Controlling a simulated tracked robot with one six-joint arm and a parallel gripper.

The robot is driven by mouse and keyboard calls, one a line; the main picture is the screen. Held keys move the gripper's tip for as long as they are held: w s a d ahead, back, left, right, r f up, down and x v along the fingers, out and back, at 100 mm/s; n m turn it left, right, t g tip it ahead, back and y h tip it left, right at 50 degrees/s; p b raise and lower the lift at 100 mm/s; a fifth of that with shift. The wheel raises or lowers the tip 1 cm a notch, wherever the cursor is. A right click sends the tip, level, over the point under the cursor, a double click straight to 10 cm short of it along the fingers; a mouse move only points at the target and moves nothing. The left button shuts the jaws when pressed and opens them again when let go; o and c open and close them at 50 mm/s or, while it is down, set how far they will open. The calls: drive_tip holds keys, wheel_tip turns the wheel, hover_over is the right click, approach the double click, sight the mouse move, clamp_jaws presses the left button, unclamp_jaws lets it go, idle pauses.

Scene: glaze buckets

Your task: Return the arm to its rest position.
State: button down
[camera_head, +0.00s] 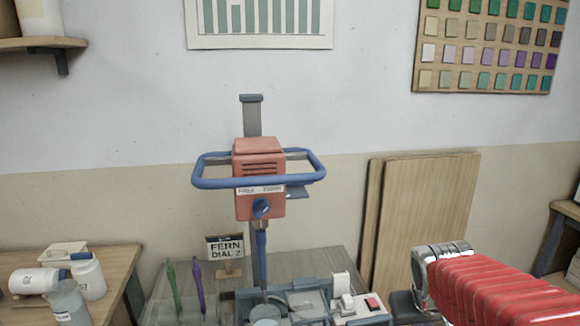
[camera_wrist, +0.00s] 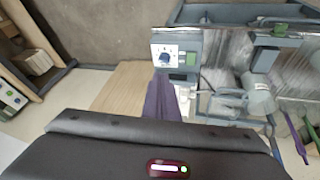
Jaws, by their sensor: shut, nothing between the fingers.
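My arm, in a ribbed red sleeve with a metal collar, enters the head view from the lower right. In the wrist view, my gripper (camera_wrist: 162,98) shows as a narrow dark purple tip above its broad dark housing. Its fingers are together and nothing shows between them. It points toward the workbench, near a white control panel with a dial (camera_wrist: 167,56). How far it is from the panel I cannot tell. The fingertips are not clearly seen in the head view.
A red mixer (camera_head: 259,195) with a blue ring handle stands over the workbench. Green (camera_head: 173,288) and purple (camera_head: 198,287) tools stand left of it, by a "FERN DIAL 2" sign (camera_head: 225,248). Boards (camera_head: 430,205) lean on the wall. White jars (camera_head: 88,277) are on the left table.

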drive_tip(key=s+a+r+t+y, duration=0.1)
drive_tip(key=s+a+r+y, duration=0.1)
drive_tip(key=s+a, duration=0.8)
drive_tip(key=shift+s+a+r, duration=0.3)
drive_tip(key=shift+s+r, duration=0.35)
drive_tip(key=shift+s, duration=0.9)
